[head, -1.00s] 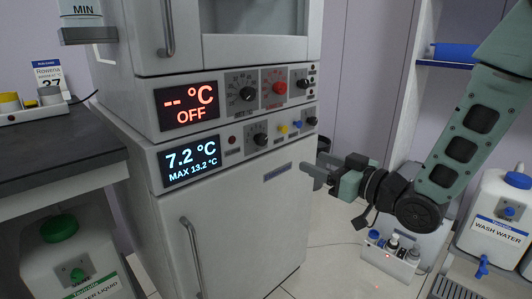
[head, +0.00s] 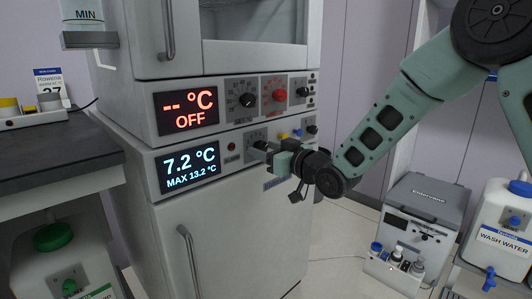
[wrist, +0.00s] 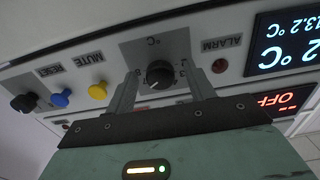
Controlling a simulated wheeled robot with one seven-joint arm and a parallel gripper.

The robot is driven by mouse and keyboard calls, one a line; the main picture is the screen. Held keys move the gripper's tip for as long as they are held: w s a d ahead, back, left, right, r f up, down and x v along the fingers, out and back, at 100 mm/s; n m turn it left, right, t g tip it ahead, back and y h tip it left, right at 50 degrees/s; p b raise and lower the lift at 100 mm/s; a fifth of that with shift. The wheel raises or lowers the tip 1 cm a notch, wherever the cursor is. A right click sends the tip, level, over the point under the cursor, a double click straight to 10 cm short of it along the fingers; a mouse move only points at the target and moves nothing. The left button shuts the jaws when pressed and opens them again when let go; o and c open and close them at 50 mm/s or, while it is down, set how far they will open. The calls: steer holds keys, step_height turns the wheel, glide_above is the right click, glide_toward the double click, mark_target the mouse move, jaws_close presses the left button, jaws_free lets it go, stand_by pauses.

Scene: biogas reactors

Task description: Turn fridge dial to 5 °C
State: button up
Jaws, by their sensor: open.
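The fridge's lower panel has a display (head: 191,167) reading 7.2 °C, MAX 13.2 °C. The black fridge dial (wrist: 159,73) sits on a grey scale plate (wrist: 162,48) marked °C in the wrist view, which shows the panel upside down. My gripper (wrist: 160,86) is open, with one finger on either side of the dial; I cannot tell whether either finger touches it. In the head view my gripper (head: 262,150) is at the lower panel and partly hides the dial's plate (head: 255,137).
The upper panel has an OFF display (head: 187,109), a black knob (head: 247,100) and a red knob (head: 279,95). Beside the dial are an alarm lamp (wrist: 220,66), a yellow button (wrist: 97,91), a blue button (wrist: 61,99) and another black knob (wrist: 24,103). The fridge door handle (head: 189,255) stands out below.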

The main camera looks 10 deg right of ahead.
steer(key=shift+w+a, duration=0.1)
steer(key=shift+w, duration=0.05)
steer(key=c, duration=1)
steer(key=shift+n+b, duration=0.35)
steer(key=shift+n, duration=0.05)
steer(key=n+b, duration=0.1)
steer(key=n, duration=0.1)
steer(key=n+b, duration=0.2)
steer(key=shift+f+n+b, duration=0.2)
steer(key=shift+n+b, duration=0.1)
steer(key=n+b, duration=0.3)
steer(key=n, duration=0.1)
steer(key=shift+r+n+b, duration=0.15)
steer(key=shift+n+b, duration=0.85)
steer(key=shift+n, duration=0.2)
